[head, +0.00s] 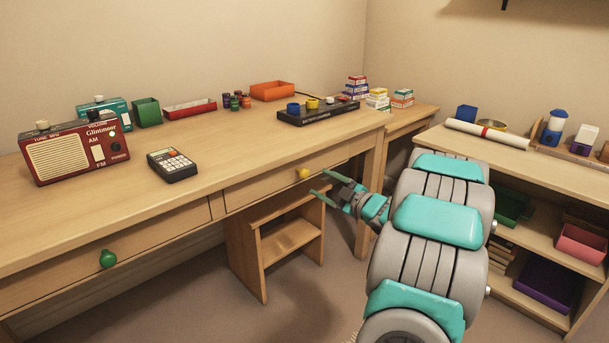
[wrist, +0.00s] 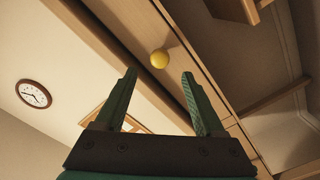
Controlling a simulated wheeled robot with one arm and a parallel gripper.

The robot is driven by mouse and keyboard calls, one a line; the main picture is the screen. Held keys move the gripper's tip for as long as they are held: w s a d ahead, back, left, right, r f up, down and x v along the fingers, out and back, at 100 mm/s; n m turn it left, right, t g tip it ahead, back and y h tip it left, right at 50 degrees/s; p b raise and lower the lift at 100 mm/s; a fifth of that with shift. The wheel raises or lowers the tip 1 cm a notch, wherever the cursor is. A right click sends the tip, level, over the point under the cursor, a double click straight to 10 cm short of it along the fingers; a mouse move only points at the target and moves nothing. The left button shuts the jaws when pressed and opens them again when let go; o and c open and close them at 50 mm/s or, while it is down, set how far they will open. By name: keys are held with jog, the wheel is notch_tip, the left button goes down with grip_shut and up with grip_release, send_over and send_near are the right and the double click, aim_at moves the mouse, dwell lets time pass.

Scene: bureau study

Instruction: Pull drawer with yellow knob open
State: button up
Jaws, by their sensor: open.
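The yellow knob (head: 303,173) sits on the front of a wooden drawer (head: 262,188) under the desktop. The drawer looks shut, flush with the desk front. My gripper (head: 319,185) is just to the right of the knob in the head view, fingers pointing toward the desk. In the wrist view the yellow knob (wrist: 159,59) lies ahead of my open gripper (wrist: 160,82), roughly centred between the two green fingertips and slightly beyond them. The fingers do not appear to touch it.
A green knob (head: 108,258) marks another drawer at the left. The desktop holds a red radio (head: 75,152), a calculator (head: 172,165) and a black tray (head: 318,112). A wooden stool (head: 290,240) stands below the drawer. A shelf unit (head: 560,170) is at the right.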

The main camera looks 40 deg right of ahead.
aim_at(307, 175)
jog(key=w, duration=0.7)
jog(key=shift+w+a+p, duration=0.2)
jog(key=shift+a+p, duration=0.05)
jog(key=shift+p, duration=0.15)
grip_shut()
dwell(1.1)
